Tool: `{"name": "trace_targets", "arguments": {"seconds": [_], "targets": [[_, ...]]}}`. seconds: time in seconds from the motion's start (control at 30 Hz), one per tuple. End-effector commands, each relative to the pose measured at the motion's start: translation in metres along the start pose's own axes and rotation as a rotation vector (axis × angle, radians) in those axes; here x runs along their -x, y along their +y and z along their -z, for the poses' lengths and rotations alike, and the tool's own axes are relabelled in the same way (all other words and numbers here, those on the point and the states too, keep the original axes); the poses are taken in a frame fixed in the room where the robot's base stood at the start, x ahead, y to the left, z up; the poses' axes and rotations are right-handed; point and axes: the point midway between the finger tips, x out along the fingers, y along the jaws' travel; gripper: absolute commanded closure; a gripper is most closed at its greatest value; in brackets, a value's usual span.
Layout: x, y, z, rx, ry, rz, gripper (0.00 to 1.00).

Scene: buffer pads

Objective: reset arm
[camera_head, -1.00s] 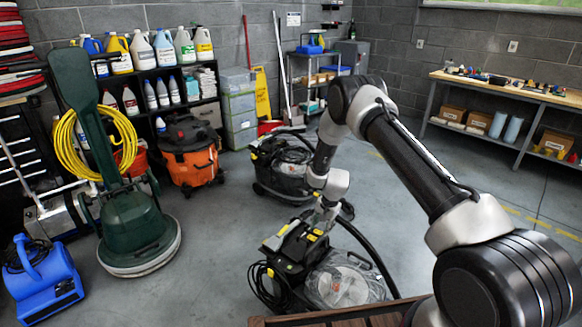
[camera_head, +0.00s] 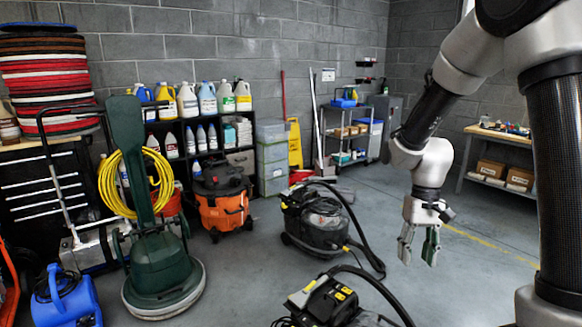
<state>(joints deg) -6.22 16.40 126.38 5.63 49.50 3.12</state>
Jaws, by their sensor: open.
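My gripper (camera_head: 418,250) hangs at the end of my arm on the right side of the head view. Its fingers point down and are spread apart, with nothing between them. It is over the bare grey floor, to the right of the black vacuum machines and touching nothing that I can see. Stacked buffer pads (camera_head: 48,85) in red, black and white lie at the far left, on top of a black tool cabinet (camera_head: 45,190).
A green floor buffer (camera_head: 160,275) with a yellow hose stands at left. An orange vacuum (camera_head: 222,205), a black machine (camera_head: 318,222) and another black machine (camera_head: 325,300) stand on the floor. A workbench (camera_head: 500,140) is at the right. Open floor lies below my gripper.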

Motion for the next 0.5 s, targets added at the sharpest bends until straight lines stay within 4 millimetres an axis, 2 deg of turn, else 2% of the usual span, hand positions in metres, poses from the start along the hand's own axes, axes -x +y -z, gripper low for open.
{"name": "trace_targets", "arguments": {"seconds": [0.03, 0.2, 0.4, 0.5], "targets": [[0.019, 0.005, -0.019, 0.016, 0.028, -0.004, 0.56], [0.065, 0.024, -0.084, 0.057, 0.115, -0.024, 0.56], [0.098, 0.041, -0.15, 0.062, 0.269, -0.044, 0.56], [0.111, 0.046, -0.172, 0.054, 0.368, -0.049, 0.56]]}}
